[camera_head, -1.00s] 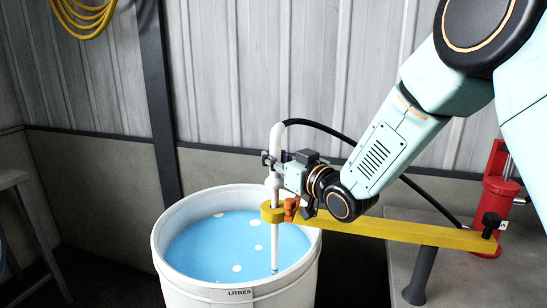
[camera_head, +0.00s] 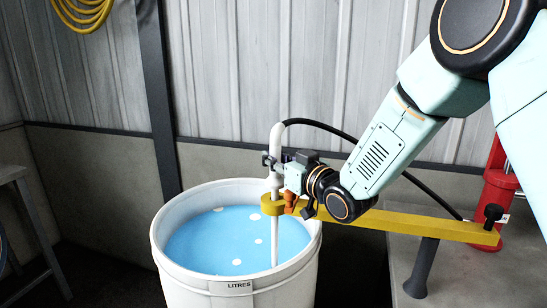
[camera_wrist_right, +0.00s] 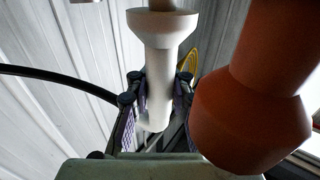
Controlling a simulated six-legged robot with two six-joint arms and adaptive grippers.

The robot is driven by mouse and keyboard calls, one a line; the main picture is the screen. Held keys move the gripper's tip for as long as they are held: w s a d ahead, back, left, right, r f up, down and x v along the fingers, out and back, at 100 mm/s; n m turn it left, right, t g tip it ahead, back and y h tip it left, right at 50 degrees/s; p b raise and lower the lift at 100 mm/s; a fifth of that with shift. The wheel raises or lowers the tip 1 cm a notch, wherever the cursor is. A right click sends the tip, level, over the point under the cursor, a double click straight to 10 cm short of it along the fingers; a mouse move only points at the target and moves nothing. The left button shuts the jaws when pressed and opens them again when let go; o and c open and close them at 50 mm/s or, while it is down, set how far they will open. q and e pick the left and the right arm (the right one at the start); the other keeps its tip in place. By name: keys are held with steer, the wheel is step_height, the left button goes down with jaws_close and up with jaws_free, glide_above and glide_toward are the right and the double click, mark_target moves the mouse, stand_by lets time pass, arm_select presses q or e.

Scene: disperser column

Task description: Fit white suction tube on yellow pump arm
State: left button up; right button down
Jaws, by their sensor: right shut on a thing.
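The white suction tube (camera_head: 276,235) stands nearly upright, its lower end in the blue liquid and its curved top joined to a black hose (camera_head: 345,140). It passes through the ring at the left end of the yellow pump arm (camera_head: 400,224). The tube's wider collar is just above the ring; I cannot tell if they touch. My right gripper (camera_head: 274,162) is shut on the tube above the collar. In the right wrist view its fingers (camera_wrist_right: 157,88) flank the white tube (camera_wrist_right: 158,60). My left gripper is out of view.
A white bucket (camera_head: 165,250) of blue liquid stands below the ring. An orange part (camera_head: 291,203) sits beside the ring. A red pump body (camera_head: 492,205) stands on a grey bench (camera_head: 465,275) at the right. A stool (camera_head: 20,190) is at the left.

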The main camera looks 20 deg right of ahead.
steer(key=shift+f+b, duration=0.6)
steer(key=shift+f, duration=0.25)
steer(key=shift+r, duration=0.1)
